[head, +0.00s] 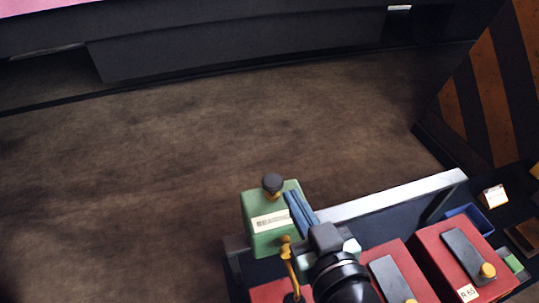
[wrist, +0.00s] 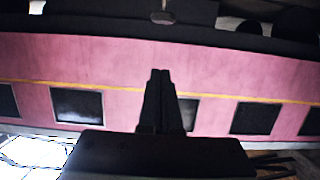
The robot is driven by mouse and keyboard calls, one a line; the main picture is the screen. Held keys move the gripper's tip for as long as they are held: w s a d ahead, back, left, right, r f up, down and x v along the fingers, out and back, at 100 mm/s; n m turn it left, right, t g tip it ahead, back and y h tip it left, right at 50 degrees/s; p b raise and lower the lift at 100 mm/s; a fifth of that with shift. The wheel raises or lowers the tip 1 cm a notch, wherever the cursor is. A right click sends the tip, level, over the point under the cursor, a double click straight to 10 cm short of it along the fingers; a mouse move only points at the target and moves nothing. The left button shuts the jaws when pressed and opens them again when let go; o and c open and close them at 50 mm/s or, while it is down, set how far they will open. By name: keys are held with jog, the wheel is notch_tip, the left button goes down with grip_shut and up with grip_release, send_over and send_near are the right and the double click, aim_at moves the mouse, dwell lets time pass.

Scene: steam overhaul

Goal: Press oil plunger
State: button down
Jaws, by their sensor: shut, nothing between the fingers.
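The oil plunger is a dark round knob (head: 272,181) on a short brass stem, on top of a green box (head: 256,210) with a pale label. It stands upright in the lower middle of the head view. My gripper (head: 292,196) is shut and empty, its bluish fingers side by side just right of the knob, over the right part of the green box. I cannot tell whether the fingers touch the box. In the wrist view the closed fingers (wrist: 160,74) point at a pink wall, and I cannot make out the plunger there.
A brass lever (head: 287,258) stands just below the green box. Red boxes (head: 456,262) with dark plates and brass knobs lie to the right, near a blue bin (head: 470,217). A striped panel (head: 495,85) rises at right. Brown floor (head: 120,190) lies open at left. A pink carriage (wrist: 220,65) fills the wrist view.

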jog(key=shift+s+d, duration=0.1)
jog(key=shift+s, duration=0.1)
jog(key=shift+w, duration=0.15)
jog(key=p, duration=0.4)
send_over(273, 183)
jog(key=s, duration=0.2)
notch_tip(273, 183, down, 2)
jog(key=f, duration=0.3)
jog(key=shift+w+d+f, duration=0.2)
jog(key=shift+d+f, duration=0.05)
jog(key=shift+d, duration=0.05)
jog(key=shift+f, duration=0.4)
notch_tip(273, 183, down, 3)
jog(key=b, duration=0.4)
jog(key=shift+s+f, duration=0.1)
